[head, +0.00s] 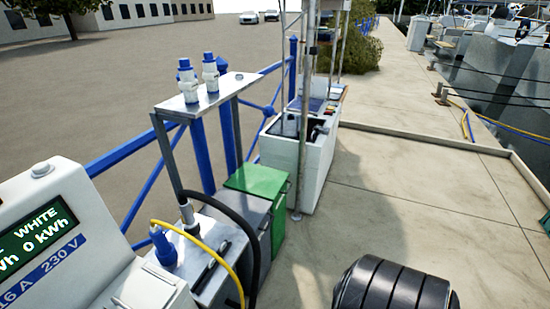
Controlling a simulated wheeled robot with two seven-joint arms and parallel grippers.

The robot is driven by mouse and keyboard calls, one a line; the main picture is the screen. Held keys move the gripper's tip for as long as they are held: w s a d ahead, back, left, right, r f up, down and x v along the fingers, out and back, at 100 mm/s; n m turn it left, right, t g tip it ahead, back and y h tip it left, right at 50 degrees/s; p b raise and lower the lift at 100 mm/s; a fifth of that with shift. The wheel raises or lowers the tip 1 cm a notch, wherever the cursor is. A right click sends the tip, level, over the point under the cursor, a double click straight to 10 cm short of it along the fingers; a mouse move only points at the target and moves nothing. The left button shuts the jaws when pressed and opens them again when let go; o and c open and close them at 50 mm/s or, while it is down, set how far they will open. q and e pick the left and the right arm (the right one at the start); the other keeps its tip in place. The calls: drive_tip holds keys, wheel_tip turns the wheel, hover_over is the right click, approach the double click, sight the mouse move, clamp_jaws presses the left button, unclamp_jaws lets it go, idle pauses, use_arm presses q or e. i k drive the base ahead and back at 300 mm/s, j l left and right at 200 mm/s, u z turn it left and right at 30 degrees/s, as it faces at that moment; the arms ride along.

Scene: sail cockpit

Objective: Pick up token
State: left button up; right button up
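I cannot make out a token anywhere in the head view. Neither of my grippers is in view.
A white meter pedestal (75,225) with a green display stands at left. Beyond are a green-lidded bin (257,180) and a white cabinet (315,168). Concrete at right (430,200) is largely clear.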

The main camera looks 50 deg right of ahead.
sight(211, 264)
drive_tip(key=z, duration=0.85)
drive_tip(key=i+l+u, duration=0.25)
drive_tip(key=l, duration=0.2)
drive_tip(key=l+u, duration=0.2)
drive_tip(key=l, duration=0.25)
drive_tip(key=i+l+u, duration=0.25)
drive_tip(key=l, duration=0.25)
drive_tip(key=l+u, duration=0.2)
drive_tip(key=l, duration=0.25)
